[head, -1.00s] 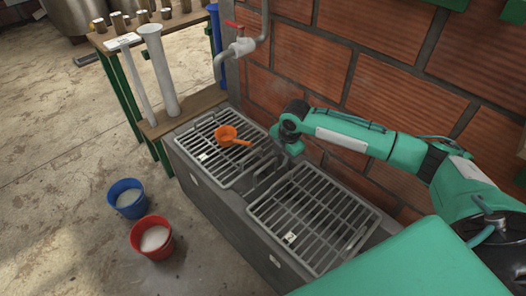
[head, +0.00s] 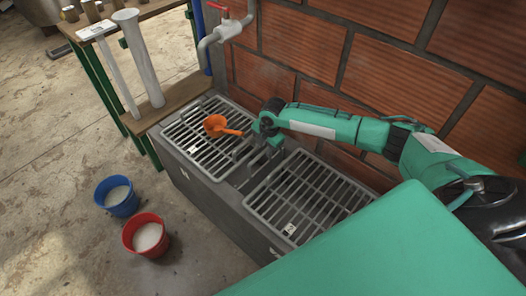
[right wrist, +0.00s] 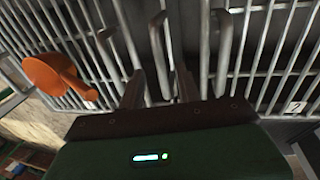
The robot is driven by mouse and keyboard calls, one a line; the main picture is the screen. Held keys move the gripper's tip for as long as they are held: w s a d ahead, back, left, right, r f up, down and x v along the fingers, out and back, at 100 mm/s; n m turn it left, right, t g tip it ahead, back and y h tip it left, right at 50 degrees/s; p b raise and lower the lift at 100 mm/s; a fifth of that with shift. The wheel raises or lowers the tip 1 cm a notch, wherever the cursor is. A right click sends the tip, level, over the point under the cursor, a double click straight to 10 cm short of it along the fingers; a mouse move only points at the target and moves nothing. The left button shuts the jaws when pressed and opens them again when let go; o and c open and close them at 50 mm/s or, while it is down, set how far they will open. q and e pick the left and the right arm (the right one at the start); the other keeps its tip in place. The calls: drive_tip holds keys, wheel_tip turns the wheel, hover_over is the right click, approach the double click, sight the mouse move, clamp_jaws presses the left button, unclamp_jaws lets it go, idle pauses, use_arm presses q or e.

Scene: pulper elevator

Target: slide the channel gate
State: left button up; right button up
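The channel gate area (head: 240,178) is the narrow gap between the two grates of the grey channel; the gate is small and partly hidden by my arm in the head view. In the right wrist view, upright grey metal loops stand in this gap; one loop (right wrist: 158,45) rises between my fingers and another (right wrist: 222,50) stands to the right. My right gripper (head: 264,148) is over the gap at the wall side. Its two fingers (right wrist: 158,88) are apart in the right wrist view. Contact with the loop cannot be told. My left gripper is not in view.
An orange ladle (head: 215,125) lies on the left grate (head: 185,135), close to my right gripper. The right grate (head: 310,195) is bare except for a small label. A brick wall (head: 345,85) stands behind. Blue (head: 117,198) and red (head: 146,235) buckets stand on the floor.

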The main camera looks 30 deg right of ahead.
drive_tip(key=shift+w+a+f, duration=0.1)
drive_tip(key=shift+w+f, duration=0.05)
drive_tip(key=shift+f, duration=0.55)
drive_tip(key=shift+w+f, duration=0.1)
drive_tip(key=shift+f, duration=0.55)
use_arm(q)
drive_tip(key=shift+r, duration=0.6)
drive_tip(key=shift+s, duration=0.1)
use_arm(e)
clamp_jaws()
drive_tip(key=shift+r, duration=0.15)
